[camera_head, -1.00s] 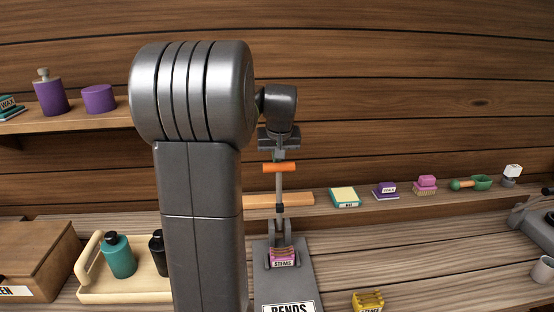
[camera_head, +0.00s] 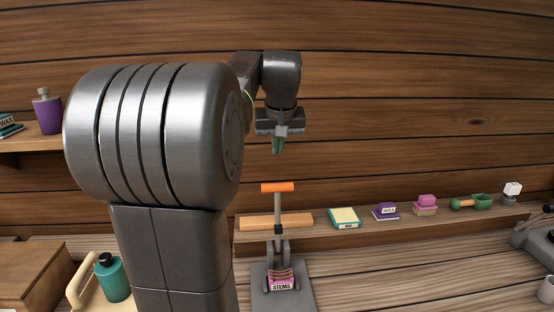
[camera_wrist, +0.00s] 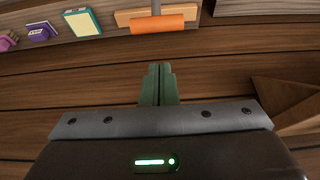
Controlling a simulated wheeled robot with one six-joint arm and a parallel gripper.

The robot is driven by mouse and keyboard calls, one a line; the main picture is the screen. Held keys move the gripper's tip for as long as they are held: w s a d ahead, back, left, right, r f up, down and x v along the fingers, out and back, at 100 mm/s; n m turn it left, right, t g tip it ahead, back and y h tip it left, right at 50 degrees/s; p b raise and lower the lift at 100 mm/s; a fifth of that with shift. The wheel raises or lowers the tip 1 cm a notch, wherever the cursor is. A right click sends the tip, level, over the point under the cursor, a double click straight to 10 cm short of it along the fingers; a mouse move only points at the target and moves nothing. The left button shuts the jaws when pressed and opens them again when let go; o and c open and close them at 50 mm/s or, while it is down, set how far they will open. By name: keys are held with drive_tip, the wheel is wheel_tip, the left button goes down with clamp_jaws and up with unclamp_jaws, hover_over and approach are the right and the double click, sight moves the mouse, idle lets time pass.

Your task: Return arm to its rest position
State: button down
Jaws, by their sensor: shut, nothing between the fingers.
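My gripper (camera_head: 278,146) hangs in the air in front of the plank wall, fingers pointing down. Its green fingers are together and hold nothing; they also show in the wrist view (camera_wrist: 159,70). Below it, clear of the fingers, stands a press-like tool with an orange handle (camera_head: 278,187). The handle also shows at the top of the wrist view (camera_wrist: 157,25). At the tool's foot is a pink piece labelled STEMS (camera_head: 281,282), on a grey base (camera_head: 298,297). My large arm link hides much of the left side of the head view.
A back ledge holds a yellow-topped teal box (camera_head: 345,217), a purple WAX box (camera_head: 386,211), a pink brush (camera_head: 426,204) and a green scoop (camera_head: 480,201). A left shelf (camera_head: 35,139) holds a purple bottle (camera_head: 47,113). A teal bottle (camera_head: 113,279) stands lower left.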

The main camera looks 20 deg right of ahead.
drive_tip(key=shift+s+r, duration=0.15)
drive_tip(key=shift+r, duration=0.2)
drive_tip(key=shift+f, duration=0.1)
drive_tip(key=w+p+x, duration=0.1)
drive_tip(key=p+x, duration=0.1)
drive_tip(key=x, duration=1.2)
drive_tip(key=shift+p, duration=0.35)
drive_tip(key=shift+d, duration=0.1)
drive_tip(key=shift+s, duration=0.1)
